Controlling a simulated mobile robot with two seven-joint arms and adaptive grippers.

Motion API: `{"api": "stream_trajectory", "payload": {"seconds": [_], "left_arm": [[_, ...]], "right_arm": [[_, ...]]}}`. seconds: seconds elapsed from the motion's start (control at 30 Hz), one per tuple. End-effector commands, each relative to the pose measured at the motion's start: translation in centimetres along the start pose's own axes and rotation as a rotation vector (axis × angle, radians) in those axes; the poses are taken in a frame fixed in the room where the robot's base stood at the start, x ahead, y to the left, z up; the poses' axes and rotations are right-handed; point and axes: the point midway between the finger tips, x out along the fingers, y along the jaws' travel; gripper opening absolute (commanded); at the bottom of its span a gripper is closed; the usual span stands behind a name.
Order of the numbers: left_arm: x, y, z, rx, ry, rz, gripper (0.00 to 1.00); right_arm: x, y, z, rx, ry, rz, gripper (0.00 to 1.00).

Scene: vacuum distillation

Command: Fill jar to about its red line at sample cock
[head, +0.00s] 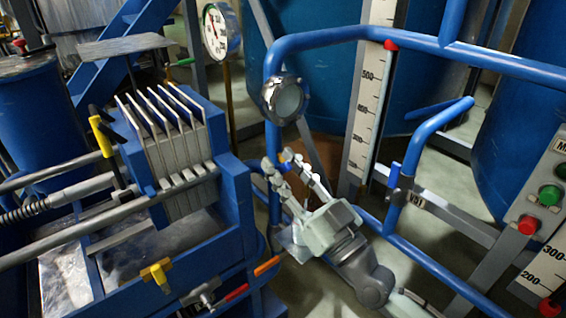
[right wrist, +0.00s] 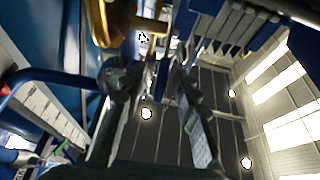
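My right gripper (head: 279,162) is in the middle of the head view, fingers pointing up and to the left, below a round sight glass (head: 288,99). Its two fingers stand apart with a gap, and I see nothing held between them. It also shows in the right wrist view (right wrist: 163,78), open. A brass-coloured fitting (right wrist: 112,22) is just beyond the fingertips there, possibly the sample cock; I cannot tell whether it is touched. My left gripper is not in view.
A blue filter press (head: 237,200) with several pale plates stands at left. Blue pipe rails (head: 420,56) run above and right of my right arm. A valve labelled possibly V51 (head: 394,176), a level scale (head: 366,110) and a button panel (head: 540,195) are to the right.

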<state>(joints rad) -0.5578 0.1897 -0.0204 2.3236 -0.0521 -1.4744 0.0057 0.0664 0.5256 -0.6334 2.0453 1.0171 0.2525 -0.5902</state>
Motion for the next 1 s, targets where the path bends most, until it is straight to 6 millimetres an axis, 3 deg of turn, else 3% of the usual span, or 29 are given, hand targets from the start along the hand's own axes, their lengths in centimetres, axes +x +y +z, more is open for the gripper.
{"api": "stream_trajectory", "payload": {"seconds": [0.27,0.53,1.0], "left_arm": [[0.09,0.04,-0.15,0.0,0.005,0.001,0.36],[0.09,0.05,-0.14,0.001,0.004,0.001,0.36],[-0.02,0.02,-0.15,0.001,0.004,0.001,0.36]], "right_arm": [[0.28,-0.05,0.02,0.0,0.0,-0.001,0.3],[0.26,-0.04,0.0,0.0,0.0,0.0,0.0],[0.35,0.02,-0.03,0.0,-0.002,0.0,0.0]]}}
